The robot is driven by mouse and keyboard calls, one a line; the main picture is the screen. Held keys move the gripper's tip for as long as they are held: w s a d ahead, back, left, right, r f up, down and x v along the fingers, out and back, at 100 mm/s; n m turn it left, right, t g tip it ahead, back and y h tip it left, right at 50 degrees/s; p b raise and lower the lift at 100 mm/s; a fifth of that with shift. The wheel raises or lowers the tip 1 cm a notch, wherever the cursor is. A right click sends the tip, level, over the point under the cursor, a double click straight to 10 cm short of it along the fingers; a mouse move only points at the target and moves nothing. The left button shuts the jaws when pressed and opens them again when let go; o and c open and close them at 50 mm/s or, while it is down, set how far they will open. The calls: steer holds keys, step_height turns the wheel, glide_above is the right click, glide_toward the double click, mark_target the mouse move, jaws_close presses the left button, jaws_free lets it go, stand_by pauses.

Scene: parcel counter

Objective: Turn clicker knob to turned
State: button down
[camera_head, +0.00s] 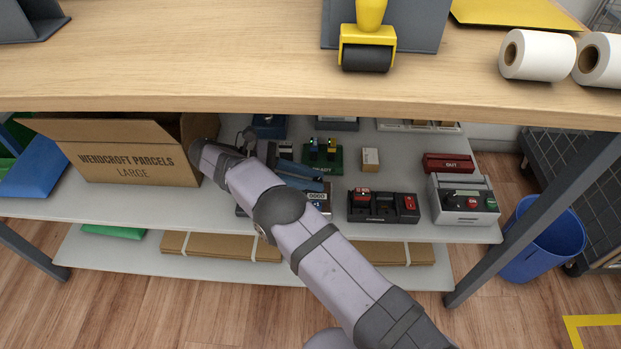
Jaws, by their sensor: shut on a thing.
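The clicker (317,199) is a small box with a pale counter display, on the middle shelf under the counter top. My arm covers its left part.
A dark unit with red switches (382,207) and a grey box with buttons (463,203) stand to the right. A green-based device (322,158) and a small carton (370,159) stand behind. A large cardboard box (120,150) is left. The wooden counter top (200,60) overhangs the shelf.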

steer(key=c, duration=1.6)
jaws_free()
steer(key=shift+o, duration=0.2)
steer(key=shift+r, duration=0.15)
step_height(320, 180, up, 10)
steer(key=p, duration=0.5)
